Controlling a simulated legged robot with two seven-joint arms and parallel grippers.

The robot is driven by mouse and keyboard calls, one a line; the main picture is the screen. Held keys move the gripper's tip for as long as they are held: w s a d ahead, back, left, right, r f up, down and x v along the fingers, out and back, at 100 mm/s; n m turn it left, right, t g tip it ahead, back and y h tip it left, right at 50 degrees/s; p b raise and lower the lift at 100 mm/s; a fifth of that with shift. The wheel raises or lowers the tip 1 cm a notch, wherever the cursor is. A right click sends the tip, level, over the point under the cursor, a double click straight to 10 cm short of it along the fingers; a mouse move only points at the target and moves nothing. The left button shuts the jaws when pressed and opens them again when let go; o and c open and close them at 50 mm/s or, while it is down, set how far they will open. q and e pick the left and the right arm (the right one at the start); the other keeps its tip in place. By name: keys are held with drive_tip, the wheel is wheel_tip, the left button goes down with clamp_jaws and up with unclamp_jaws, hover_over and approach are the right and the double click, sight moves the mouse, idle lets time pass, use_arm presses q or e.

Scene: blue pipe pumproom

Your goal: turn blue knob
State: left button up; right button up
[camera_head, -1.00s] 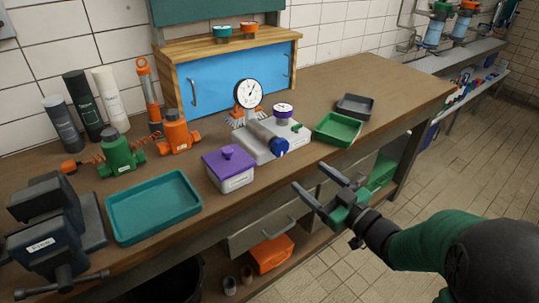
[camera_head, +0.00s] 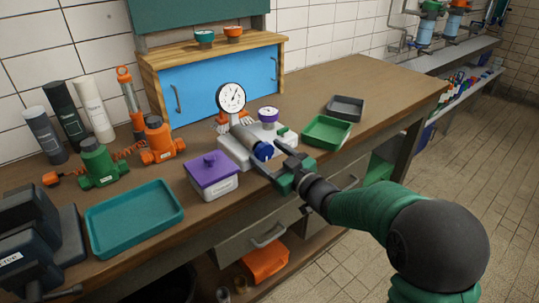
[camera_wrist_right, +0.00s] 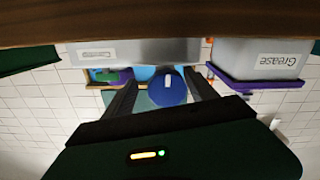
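The blue knob (camera_head: 263,151) sits on the front of a light grey gauge unit (camera_head: 233,151) on the workbench. It also shows in the right wrist view as a round blue face (camera_wrist_right: 168,90) with a pale bar mark. My right gripper (camera_head: 268,157) is in front of the knob and open. In the wrist view its two dark fingers (camera_wrist_right: 163,95) lie to either side of the knob, with gaps visible, so it does not look gripped. The fingers hide part of the unit's front in the head view. My left gripper is not in view.
A purple-lidded box (camera_head: 212,175) stands close left of the gripper. A green tray (camera_head: 327,132) and a dark grey tray (camera_head: 346,108) are to the right. A teal tray (camera_head: 134,217) lies at left. The bench's right end is clear.

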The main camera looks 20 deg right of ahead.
drive_tip(key=shift+a+r, duration=0.15)
drive_tip(key=shift+a, duration=0.55)
drive_tip(key=c, duration=0.5)
drive_tip(key=shift+c, duration=1.1)
drive_tip(key=shift+d, duration=0.3)
drive_tip(key=c, duration=0.5)
drive_tip(key=shift+a+n, duration=0.1)
drive_tip(key=shift+n, duration=0.3)
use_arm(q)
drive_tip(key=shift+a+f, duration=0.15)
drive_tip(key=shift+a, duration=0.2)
use_arm(e)
drive_tip(key=o, duration=1.4)
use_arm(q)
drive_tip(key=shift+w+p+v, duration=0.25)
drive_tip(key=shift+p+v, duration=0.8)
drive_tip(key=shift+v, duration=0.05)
use_arm(e)
drive_tip(key=v, duration=1.7)
drive_tip(key=shift+w, duration=0.1)
